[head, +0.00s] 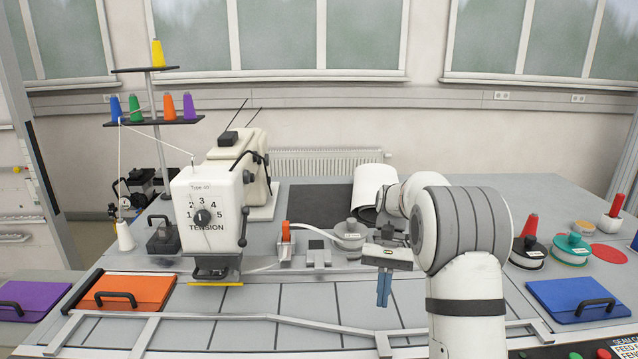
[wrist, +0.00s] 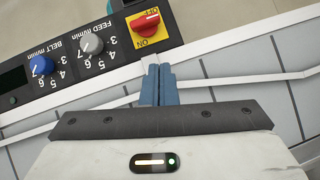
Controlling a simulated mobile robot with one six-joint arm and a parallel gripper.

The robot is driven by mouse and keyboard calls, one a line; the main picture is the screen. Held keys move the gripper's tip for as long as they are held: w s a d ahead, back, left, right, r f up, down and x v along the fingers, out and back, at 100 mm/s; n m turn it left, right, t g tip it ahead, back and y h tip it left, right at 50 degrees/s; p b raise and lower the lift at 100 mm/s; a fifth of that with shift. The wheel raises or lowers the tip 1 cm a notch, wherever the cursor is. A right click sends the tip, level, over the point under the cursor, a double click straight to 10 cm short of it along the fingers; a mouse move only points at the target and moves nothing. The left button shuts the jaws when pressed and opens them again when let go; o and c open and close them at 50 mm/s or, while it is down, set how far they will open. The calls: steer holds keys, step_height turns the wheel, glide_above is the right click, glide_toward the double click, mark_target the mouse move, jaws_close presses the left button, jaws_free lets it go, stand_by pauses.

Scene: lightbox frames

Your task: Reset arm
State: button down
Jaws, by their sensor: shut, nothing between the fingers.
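My gripper (head: 384,288) hangs over the right part of the grey table, in front of the sewing machine's bed line, with its blue fingers pointing down. The fingers are together and hold nothing. In the wrist view my gripper (wrist: 157,72) shows its two blue fingers side by side, below a red rotary switch (wrist: 147,21) on a yellow plate. My white arm rises at the right of the head view and bends left to the gripper.
A sewing machine (head: 207,207) with a tension dial stands at left, beside a spool stand (head: 153,121). Orange (head: 128,291), purple (head: 32,298) and blue (head: 580,298) cases lie around. A control panel (wrist: 75,55) with knobs sits at the front edge. Low rails cross the table.

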steer(key=s+r+n+t+h, duration=0.1)
steer(key=s+r+t, duration=0.2)
steer(key=s, duration=0.4)
steer(key=s+r+t, duration=0.3)
steer(key=s+r, duration=0.1)
steer(key=s, duration=0.2)
steer(key=s+f+n+t+h, duration=0.1)
steer(key=s+t, duration=0.3)
steer(key=s, duration=0.6)
steer(key=shift+s+a+f+n, duration=0.3)
steer(key=shift+s+f+n, duration=0.1)
steer(key=shift+f, duration=0.4)
